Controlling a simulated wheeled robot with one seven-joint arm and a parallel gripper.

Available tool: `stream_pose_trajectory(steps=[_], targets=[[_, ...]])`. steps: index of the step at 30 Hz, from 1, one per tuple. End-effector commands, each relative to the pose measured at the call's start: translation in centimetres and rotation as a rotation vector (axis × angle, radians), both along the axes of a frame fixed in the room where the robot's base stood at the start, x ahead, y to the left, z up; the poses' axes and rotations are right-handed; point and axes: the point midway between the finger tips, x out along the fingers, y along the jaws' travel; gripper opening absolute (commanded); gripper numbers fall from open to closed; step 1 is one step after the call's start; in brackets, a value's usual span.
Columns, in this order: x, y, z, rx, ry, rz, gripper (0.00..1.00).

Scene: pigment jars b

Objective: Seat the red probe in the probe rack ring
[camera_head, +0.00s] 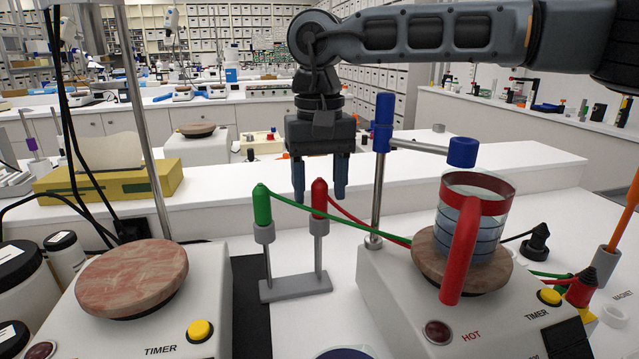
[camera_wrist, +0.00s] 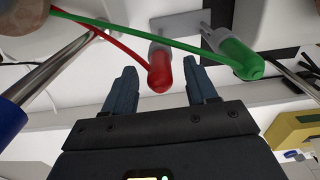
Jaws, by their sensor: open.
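The red probe (camera_head: 319,197) stands upright at the right-hand ring (camera_head: 319,227) of the grey probe rack (camera_head: 296,288), its tip end down in or at that ring. How deep it sits cannot be told. A red cable runs from it. The green probe (camera_head: 261,206) stands in the left ring of the same rack. My gripper (camera_head: 319,198) is open, pointing down, with one finger on each side of the red probe. In the wrist view, the red probe (camera_wrist: 160,74) shows between the open fingers (camera_wrist: 161,68), with visible gaps on both sides. The green probe (camera_wrist: 241,60) lies outside them.
A hotplate (camera_head: 390,300) with a beaker (camera_head: 470,225) stands at the right. A metal post (camera_head: 377,200) with a blue clamp rises close to my gripper's right. Another hotplate (camera_head: 130,280) is at the left. Green and red cables cross between rack and right hotplate.

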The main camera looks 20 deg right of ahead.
Motion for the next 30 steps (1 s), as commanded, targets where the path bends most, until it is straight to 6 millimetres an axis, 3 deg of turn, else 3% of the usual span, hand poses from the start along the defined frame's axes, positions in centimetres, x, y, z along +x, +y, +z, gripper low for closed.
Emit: stream_pose_trajectory(steps=[5,12,18,30], targets=[[0.1,0.0,1.2,0.0,-0.002,-0.001,0.57],[0.1,0.0,5.1,-0.002,-0.003,-0.001,0.57],[0.0,0.0,7.3,-0.001,-0.001,0.0,0.57],[0.0,0.0,7.8,0.0,0.0,0.0,0.57]])
